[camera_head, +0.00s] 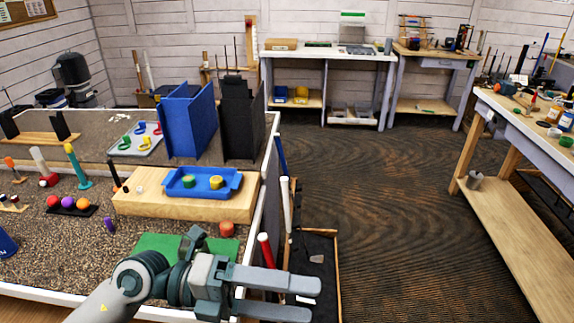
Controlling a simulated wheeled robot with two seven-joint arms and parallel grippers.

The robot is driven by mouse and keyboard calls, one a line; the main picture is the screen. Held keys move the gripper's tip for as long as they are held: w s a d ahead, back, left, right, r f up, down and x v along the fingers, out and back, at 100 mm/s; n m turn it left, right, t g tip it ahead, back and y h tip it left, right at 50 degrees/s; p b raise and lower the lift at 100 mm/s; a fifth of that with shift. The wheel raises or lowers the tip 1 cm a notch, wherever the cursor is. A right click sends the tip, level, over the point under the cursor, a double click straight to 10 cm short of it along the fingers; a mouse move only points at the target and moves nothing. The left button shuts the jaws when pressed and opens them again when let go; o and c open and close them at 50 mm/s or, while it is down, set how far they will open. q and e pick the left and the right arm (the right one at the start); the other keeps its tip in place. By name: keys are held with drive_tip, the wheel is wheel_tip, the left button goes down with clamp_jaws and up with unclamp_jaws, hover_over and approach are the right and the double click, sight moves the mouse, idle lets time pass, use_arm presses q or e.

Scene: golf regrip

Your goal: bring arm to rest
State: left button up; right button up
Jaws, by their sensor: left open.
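My left gripper (272,296) is at the bottom centre of the head view, its fingers pointing right. The jaws are open with a gap between the two grey fingers, and nothing shows between them. My left arm comes in from the bottom left, above the near edge of the speckled bench (60,262). The fingers reach past the bench's right edge, over an open dark bin (318,245) on the floor side. My right gripper is not in view.
A blue tray (203,193) with two rings sits on a wooden block (140,203). Upright clubs with red and white grips (266,250) stand by the bench edge. The carpet (400,200) is clear.

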use_arm(q)
drive_tip(key=w+a+r+n+t+h, duration=0.5)
drive_tip(key=w+r+n+t, duration=0.4)
drive_tip(key=n+t, duration=0.55)
drive_tip(key=w+a+f+n+t+y, duration=0.2)
drive_tip(key=a+n+t+y, duration=0.25)
drive_tip(key=n+y, duration=0.2)
drive_tip(key=w+a+f+n+t+y, duration=0.3)
drive_tip(key=a+n+t+y, duration=0.15)
drive_tip(key=n+y, duration=0.2)
drive_tip(key=s+a+f+n+g+y, duration=0.1)
drive_tip(key=a+f+n+g+y, duration=0.3)
drive_tip(key=f, duration=0.5)
drive_tip(key=s+a+f+n+g+y, duration=0.15)
drive_tip(key=a+f+n+y, duration=0.3)
drive_tip(key=f, duration=0.45)
drive_tip(key=s+f+g, duration=1.3)
drive_tip(key=s+f, duration=0.8)
drive_tip(key=s, duration=0.3)
wheel_tip(320, 180, down, 29)
drive_tip(key=g+b, duration=0.1)
drive_tip(key=s+a+f, duration=0.2)
drive_tip(key=s+f, duration=0.7)
drive_tip(key=s+a+f+g+b, duration=0.1)
drive_tip(key=s+a+f, duration=0.1)
drive_tip(key=s+f, duration=0.7)
drive_tip(key=shift+s+f+y, duration=0.3)
drive_tip(key=shift+f+y, duration=0.05)
drive_tip(key=shift+f, duration=0.3)
